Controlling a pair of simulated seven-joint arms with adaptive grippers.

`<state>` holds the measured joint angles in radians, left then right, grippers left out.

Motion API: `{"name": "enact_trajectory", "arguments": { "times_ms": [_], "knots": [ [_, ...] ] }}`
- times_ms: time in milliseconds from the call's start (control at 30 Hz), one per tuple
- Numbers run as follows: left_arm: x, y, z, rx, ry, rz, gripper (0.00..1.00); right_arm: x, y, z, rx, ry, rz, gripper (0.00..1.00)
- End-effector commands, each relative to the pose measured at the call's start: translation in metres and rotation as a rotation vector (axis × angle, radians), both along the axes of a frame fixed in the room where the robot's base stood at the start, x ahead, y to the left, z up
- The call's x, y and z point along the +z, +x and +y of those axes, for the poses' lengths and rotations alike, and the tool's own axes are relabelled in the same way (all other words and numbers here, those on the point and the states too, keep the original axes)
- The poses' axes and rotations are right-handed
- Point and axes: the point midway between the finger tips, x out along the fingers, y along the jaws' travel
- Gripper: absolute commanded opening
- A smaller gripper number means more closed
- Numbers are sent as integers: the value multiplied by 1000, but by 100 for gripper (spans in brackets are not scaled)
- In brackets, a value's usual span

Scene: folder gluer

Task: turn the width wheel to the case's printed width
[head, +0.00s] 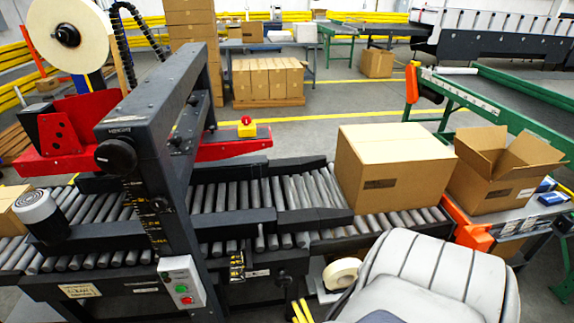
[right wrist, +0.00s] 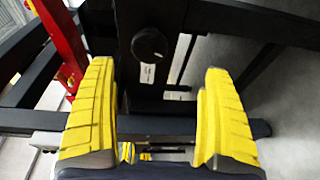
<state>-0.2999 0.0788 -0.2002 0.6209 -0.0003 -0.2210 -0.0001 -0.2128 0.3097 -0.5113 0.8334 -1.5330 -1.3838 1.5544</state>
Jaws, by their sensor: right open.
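A round black knob (head: 116,155) sits on the tall dark post of the case machine in the head view, below small white lettering. A black knob (right wrist: 150,45) with a pale label under it shows in the right wrist view; I cannot tell whether it is the same one. My right gripper (right wrist: 158,115) is open, its yellow fingers apart on either side of the view with nothing between them. In the head view its yellow fingertips (head: 300,312) show at the bottom edge. A closed brown case (head: 390,150) stands on the rollers, its print too small to read. My left gripper is not in view.
An open carton (head: 505,185) stands on the side table at right. A control box (head: 182,283) with green and red buttons is on the machine's front. A tape roll (head: 341,272) lies near the rollers (head: 300,190). Dark machine bars surround the knob in the wrist view.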

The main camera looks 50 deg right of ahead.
Motion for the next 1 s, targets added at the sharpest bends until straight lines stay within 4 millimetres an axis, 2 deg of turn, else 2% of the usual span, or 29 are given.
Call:
{"name": "enact_trajectory", "arguments": {
  "times_ms": [133, 267, 367, 433, 500, 600, 700, 800, 900, 1000],
  "knots": [
    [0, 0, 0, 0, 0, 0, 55, -47, -27, -4, -247, 233, 83, 85],
    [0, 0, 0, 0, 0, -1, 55, -92, -54, 7, -408, 431, 189, 85],
    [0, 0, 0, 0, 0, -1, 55, -128, -74, 31, -510, 612, 275, 85],
    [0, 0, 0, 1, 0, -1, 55, -151, -86, 55, -564, 757, 329, 85],
    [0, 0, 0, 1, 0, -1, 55, -169, -92, 84, -594, 906, 370, 85],
    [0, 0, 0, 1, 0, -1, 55, -185, -92, 127, -604, 1115, 395, 85],
    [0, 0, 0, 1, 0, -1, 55, -189, -81, 167, -580, 1314, 376, 85],
    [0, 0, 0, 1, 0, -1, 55, -182, -62, 198, -531, 1489, 312, 85],
    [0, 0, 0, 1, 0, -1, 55, -166, -38, 217, -464, 1635, 201, 85],
    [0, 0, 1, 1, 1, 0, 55, -144, -14, 221, -393, 1737, 49, 85]
  ]
}}
